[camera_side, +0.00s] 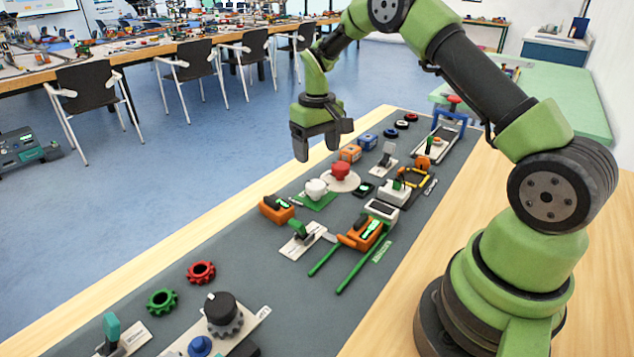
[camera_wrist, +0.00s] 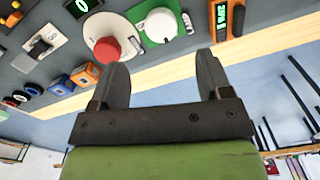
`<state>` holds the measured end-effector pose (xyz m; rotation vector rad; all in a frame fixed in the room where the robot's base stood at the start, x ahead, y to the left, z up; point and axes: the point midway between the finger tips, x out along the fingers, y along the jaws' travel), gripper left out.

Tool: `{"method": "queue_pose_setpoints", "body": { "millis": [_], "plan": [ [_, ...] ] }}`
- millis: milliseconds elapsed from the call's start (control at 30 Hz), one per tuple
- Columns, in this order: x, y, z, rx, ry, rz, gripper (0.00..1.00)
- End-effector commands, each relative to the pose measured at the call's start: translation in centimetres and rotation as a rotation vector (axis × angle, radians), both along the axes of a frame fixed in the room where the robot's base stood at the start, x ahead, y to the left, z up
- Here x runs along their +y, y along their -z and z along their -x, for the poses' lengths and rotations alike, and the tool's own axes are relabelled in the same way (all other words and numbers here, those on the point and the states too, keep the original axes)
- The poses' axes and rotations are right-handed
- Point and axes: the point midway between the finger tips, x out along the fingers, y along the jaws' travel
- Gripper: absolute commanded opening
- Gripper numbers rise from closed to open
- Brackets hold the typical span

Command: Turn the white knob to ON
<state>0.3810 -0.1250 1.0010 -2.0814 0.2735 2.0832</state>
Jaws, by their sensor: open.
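The white knob (camera_side: 316,188) stands on a green base plate (camera_side: 318,202) near the middle of the mat. My gripper (camera_side: 318,150) is open and empty, in the air above the far-left table edge, apart from the knob. In the wrist view its two fingers (camera_wrist: 163,82) point toward the row of devices, with the knob ahead between them and the red button a little left.
A red mushroom button (camera_side: 340,170) on a pale round base stands right behind the knob.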

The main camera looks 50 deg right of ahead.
Motion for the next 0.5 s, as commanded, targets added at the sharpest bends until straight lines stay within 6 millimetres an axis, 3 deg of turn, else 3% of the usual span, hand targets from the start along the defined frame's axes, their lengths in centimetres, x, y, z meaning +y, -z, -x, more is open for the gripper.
{"method": "queue_pose_setpoints", "body": {
  "millis": [300,500],
  "plan": [
    [0.1,5.8,0.1,0.004,0.0,-0.002,0.72],
    [0.1,8.3,0.1,0.0,0.001,-0.002,0.72]
  ]
}}
